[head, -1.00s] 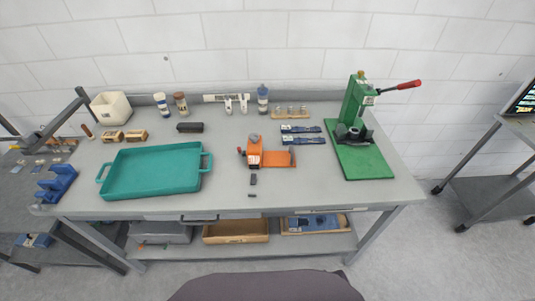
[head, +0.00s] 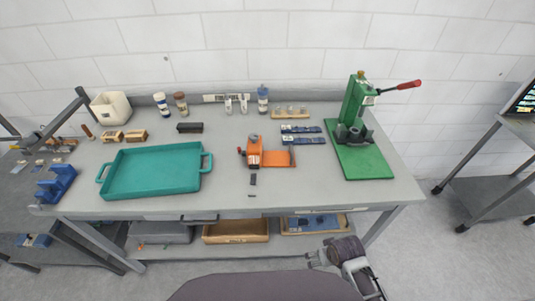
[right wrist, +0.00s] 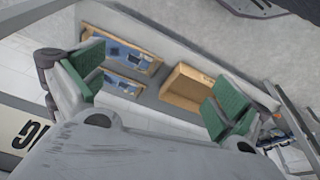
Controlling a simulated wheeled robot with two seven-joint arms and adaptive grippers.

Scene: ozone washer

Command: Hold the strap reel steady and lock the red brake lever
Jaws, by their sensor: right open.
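An orange device (head: 255,153), which looks like the strap reel, stands on an orange base plate (head: 277,158) near the middle of the grey table. A small red knob (head: 240,150) sticks out at its left, likely the brake lever; its lock position is too small to tell. My right gripper (head: 315,257) is in front of and below the table's front edge, well away from the device. In the right wrist view my right gripper (right wrist: 152,92) shows its green-padded fingers spread wide with nothing between them. My left gripper is not in view.
A teal tray (head: 152,171) lies left of the device. A green press (head: 356,110) with a red handle stands at the right. Small dark pieces (head: 253,180) lie in front of the device. Cardboard boxes (head: 236,231) sit on the lower shelf.

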